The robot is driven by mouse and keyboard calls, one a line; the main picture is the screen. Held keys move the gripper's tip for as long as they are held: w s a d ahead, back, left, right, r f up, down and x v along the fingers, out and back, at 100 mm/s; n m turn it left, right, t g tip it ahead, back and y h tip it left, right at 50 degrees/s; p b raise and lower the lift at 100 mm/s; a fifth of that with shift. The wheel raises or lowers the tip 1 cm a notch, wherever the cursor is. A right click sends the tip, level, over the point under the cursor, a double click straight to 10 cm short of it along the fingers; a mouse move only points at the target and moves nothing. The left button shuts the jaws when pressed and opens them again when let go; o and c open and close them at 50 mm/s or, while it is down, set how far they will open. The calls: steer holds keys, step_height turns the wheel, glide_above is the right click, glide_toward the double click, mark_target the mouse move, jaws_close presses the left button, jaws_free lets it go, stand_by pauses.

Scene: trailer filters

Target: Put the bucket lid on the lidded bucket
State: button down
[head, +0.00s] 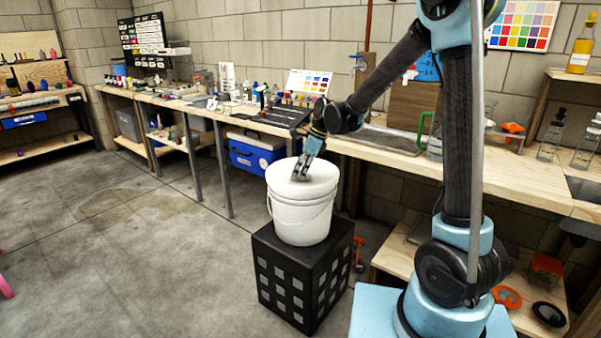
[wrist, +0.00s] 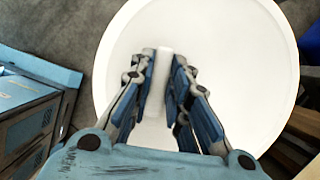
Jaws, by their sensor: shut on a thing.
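The white bucket (head: 302,217) stands upright on a black crate with grey squares. The white round bucket lid (head: 301,178) is at the top of the bucket; from here I cannot tell whether it is fully seated on the rim. My gripper (head: 302,172) points down at the lid from above. In the wrist view the lid (wrist: 225,60) fills most of the picture, and my gripper (wrist: 165,90) is shut on the narrow white handle bar (wrist: 163,70) at the lid's middle. The bucket's body is hidden under the lid in the wrist view.
The black crate (head: 290,275) stands on the concrete floor in front of a long wooden workbench (head: 375,140). A blue cooler (head: 258,152) sits under the bench behind the bucket. The floor to the left (head: 150,250) is clear.

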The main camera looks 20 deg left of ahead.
steer(key=c, duration=1)
jaws_free()
steer(key=shift+o, duration=0.2)
steer(key=shift+r, duration=0.15)
steer(key=shift+r, duration=3.35)
